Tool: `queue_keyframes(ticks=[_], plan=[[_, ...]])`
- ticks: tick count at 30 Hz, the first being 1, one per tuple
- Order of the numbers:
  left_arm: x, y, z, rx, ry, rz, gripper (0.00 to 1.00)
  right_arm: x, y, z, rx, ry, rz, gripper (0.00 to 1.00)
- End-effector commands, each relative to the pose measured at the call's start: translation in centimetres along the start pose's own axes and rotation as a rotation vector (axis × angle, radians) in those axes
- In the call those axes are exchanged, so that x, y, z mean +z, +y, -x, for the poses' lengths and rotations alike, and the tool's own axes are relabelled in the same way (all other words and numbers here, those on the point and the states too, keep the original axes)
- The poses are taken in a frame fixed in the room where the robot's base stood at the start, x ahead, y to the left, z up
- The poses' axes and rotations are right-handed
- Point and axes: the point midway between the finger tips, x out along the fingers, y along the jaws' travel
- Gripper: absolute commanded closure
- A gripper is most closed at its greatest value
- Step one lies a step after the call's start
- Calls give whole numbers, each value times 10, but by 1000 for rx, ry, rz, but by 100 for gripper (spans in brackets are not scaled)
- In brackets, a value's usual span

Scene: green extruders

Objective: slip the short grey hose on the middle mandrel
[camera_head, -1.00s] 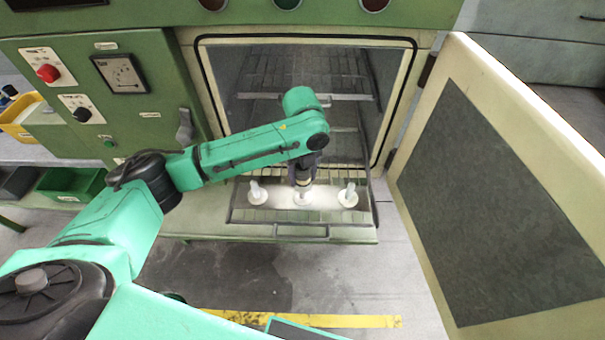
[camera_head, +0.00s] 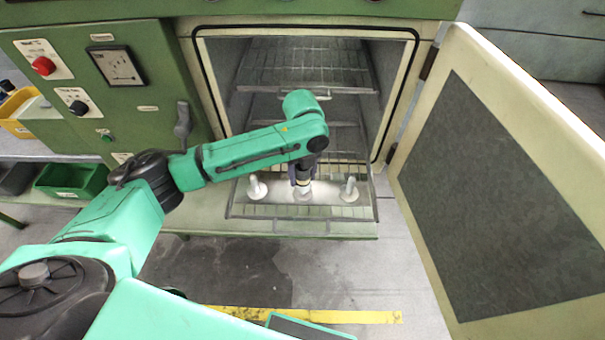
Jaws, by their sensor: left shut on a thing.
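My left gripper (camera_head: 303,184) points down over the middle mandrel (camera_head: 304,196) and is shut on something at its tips. The held thing is small and mostly hidden by the fingers, so I cannot make out the hose clearly or tell whether it is around the mandrel. The left mandrel (camera_head: 256,188) and the right mandrel (camera_head: 349,189) stand upright on white round bases, one on each side of the gripper. Only the base of the middle mandrel shows below the gripper. My right gripper is not in view.
The mandrels stand on a pulled-out wire rack (camera_head: 240,211) in front of the open oven (camera_head: 345,65). The oven door (camera_head: 500,190) is swung open to the right. A green control cabinet (camera_head: 150,110) stands on the left, with a green bin (camera_head: 72,181) beside it.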

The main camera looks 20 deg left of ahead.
Motion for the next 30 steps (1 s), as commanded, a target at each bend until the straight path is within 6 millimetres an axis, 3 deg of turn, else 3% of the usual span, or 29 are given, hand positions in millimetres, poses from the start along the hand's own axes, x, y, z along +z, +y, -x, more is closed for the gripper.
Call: queue_keyframes(ticks=[28,29,30], plan=[[0,0,-22,0,-1,0,100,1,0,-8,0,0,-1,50],[0,0,-22,0,-1,0,35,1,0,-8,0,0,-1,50],[0,0,-22,0,-1,0,20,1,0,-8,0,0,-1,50]])
